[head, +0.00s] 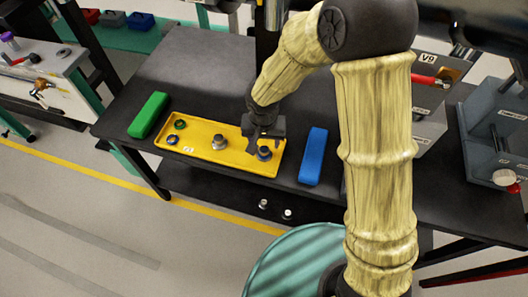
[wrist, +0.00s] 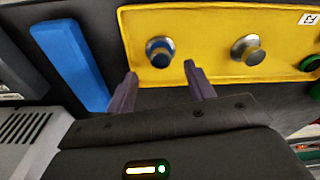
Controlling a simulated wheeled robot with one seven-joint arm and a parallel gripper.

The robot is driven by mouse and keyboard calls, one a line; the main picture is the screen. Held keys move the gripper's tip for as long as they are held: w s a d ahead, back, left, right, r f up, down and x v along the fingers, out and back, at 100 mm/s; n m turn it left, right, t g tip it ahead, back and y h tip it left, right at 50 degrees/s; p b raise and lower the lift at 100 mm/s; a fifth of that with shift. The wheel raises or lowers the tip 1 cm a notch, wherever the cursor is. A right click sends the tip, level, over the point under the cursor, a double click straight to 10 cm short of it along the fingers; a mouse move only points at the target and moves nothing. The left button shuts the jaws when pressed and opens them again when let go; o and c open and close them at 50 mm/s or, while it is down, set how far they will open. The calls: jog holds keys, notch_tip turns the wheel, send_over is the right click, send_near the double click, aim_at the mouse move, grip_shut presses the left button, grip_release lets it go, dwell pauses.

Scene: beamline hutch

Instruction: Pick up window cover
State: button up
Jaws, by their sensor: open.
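A yellow tray (head: 195,155) lies on the dark table and holds several small round parts. A round silver part with a blue ring (wrist: 160,52) sits near one end of the tray; it also shows in the head view (head: 264,154). A second silver round part (wrist: 246,50) sits nearer the tray's middle, also in the head view (head: 219,142). I cannot tell for certain which is the window cover. My gripper (head: 260,142) is over the tray's right end, open and empty. In the wrist view its fingertips (wrist: 160,72) point at the blue-ringed part, with one to each side.
A green bar (head: 149,114) lies left of the tray and a blue bar (head: 313,156) right of it. A green ring (head: 180,124) and a blue ring (head: 172,140) lie at the tray's left end. Grey equipment (head: 490,130) stands at the right.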

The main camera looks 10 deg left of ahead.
aim_at(264, 149)
jog(key=shift+w+a+f, duration=0.1)
jog(key=shift+w+f, duration=0.15)
jog(key=shift+f, duration=1.05)
jog(key=shift+w+a+f, duration=0.1)
jog(key=shift+w+f, duration=0.1)
jog(key=shift+f, duration=1.1)
jog(key=shift+d, duration=0.1)
jog(key=c, duration=1.1)
jog(key=shift+r, duration=0.15)
notch_tip(264, 149, up, 10)
jog(key=p, duration=0.1)
